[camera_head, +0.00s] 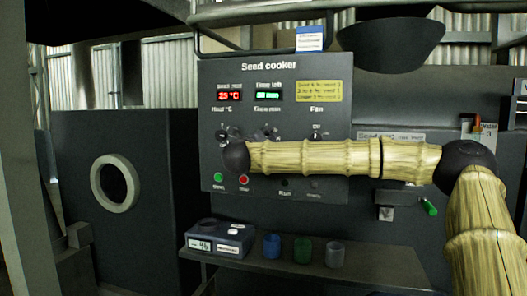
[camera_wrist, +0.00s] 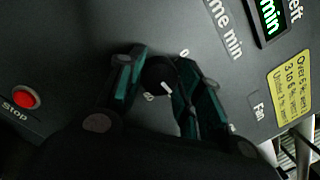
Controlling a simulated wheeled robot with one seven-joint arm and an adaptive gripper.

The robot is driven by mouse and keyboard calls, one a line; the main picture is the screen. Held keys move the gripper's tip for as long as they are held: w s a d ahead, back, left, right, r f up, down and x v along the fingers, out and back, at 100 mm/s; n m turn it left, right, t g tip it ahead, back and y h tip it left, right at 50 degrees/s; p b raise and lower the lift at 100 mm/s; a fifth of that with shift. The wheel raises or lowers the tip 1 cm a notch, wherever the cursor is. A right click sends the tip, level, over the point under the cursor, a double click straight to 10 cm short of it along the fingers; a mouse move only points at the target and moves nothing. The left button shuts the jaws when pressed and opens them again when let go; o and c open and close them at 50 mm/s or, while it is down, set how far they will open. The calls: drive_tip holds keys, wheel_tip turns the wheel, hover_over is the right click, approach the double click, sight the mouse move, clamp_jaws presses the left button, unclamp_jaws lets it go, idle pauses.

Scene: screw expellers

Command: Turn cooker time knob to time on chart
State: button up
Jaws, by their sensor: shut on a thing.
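The seed cooker panel (camera_head: 215,85) faces me, with a red heat display (camera_head: 229,96) reading about 25 °C and a green time display (camera_head: 268,95) too small to read. The yellow chart (camera_head: 318,91) is right of the displays; in the wrist view (camera_wrist: 291,100) its lines begin "Over 6", "3 to 6" and "Under 3". The dark time knob (camera_wrist: 160,73) sits under the "Time min" lettering with a white pointer line. My gripper (camera_wrist: 158,66) has one finger on each side of the knob and is shut on it. In the head view my arm partly hides the knob.
The red stop button (camera_wrist: 25,97) is left of my gripper; a green button (camera_head: 218,178) is beside it. The heat knob (camera_head: 222,134) and fan knob (camera_head: 318,133) flank the time knob. Below, a shelf holds a scale (camera_head: 220,237) and blue, green and grey-blue cups (camera_head: 302,250).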

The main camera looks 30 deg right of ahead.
drive_tip(key=shift+f+m+g+b, duration=0.3)
drive_tip(key=shift+m+g+b, duration=0.1)
drive_tip(key=shift+m+b, duration=0.9)
drive_tip(key=shift+r, duration=0.1)
drive_tip(key=o, duration=1)
drive_tip(key=shift+r, duration=0.15)
drive_tip(key=shift+a, duration=0.1)
drive_tip(key=v, duration=1.2)
drive_tip(key=shift+f, duration=0.25)
